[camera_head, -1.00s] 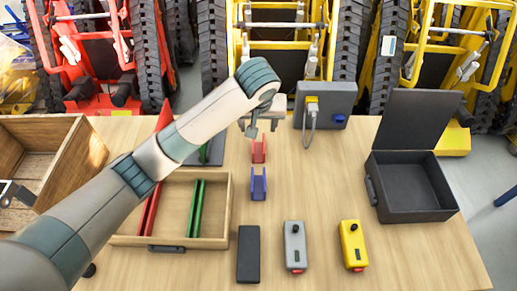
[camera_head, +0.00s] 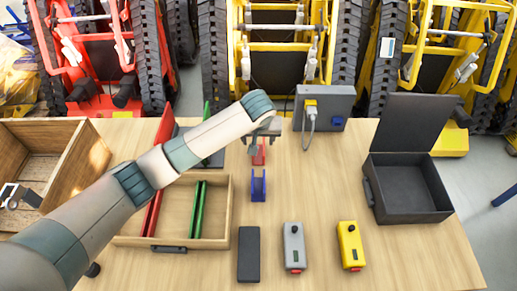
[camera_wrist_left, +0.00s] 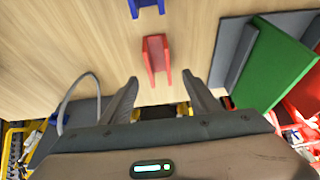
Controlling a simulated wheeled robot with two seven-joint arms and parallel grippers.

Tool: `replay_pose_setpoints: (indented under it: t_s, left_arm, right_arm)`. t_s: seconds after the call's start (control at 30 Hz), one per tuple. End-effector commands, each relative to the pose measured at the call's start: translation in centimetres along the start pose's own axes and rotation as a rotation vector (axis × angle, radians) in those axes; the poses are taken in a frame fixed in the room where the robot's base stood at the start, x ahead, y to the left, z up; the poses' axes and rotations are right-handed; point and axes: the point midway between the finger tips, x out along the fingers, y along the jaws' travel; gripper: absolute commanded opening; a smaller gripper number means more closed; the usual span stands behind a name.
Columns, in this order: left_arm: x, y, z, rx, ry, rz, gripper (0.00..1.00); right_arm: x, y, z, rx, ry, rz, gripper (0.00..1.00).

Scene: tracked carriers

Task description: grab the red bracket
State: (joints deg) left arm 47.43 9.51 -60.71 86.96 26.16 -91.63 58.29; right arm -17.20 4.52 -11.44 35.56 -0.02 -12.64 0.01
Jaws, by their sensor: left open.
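The red bracket (camera_head: 259,156) stands on the wooden table, just behind the blue bracket (camera_head: 258,185). My left gripper (camera_head: 262,147) is over the red bracket's far end and partly hides it in the head view. In the left wrist view, the red bracket (camera_wrist_left: 156,53) lies just beyond the open fingertips of my left gripper (camera_wrist_left: 160,79), roughly centred between them. The jaws are empty. The blue bracket also shows at the top of the wrist view (camera_wrist_left: 146,6). My right gripper is not in view.
A wooden tray (camera_head: 231,205) with red and green rails is left of the brackets. A grey box with a cable (camera_head: 325,107) stands behind right. An open black case (camera_head: 410,188) is at right. Black, grey and yellow (camera_head: 351,245) boxes lie in front.

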Motion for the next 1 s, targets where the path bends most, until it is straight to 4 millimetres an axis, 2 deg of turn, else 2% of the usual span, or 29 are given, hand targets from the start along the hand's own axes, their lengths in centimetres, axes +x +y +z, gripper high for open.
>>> replay_pose_setpoints:
  t_s: [0.2, 0.7, 1.0]
  left_arm:
    - [2.1, 0.0, 0.0, 0.0, -0.001, -0.001, 0.56]
    - [2.7, 0.0, 0.1, 0.0, -0.001, -0.001, 0.56]
    - [5.9, 0.2, 0.7, 0.001, -0.002, -0.001, 0.56]
  right_arm:
    - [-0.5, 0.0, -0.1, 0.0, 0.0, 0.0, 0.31]
    - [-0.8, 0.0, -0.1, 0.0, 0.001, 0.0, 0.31]
    - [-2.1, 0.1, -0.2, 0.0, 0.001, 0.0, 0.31]
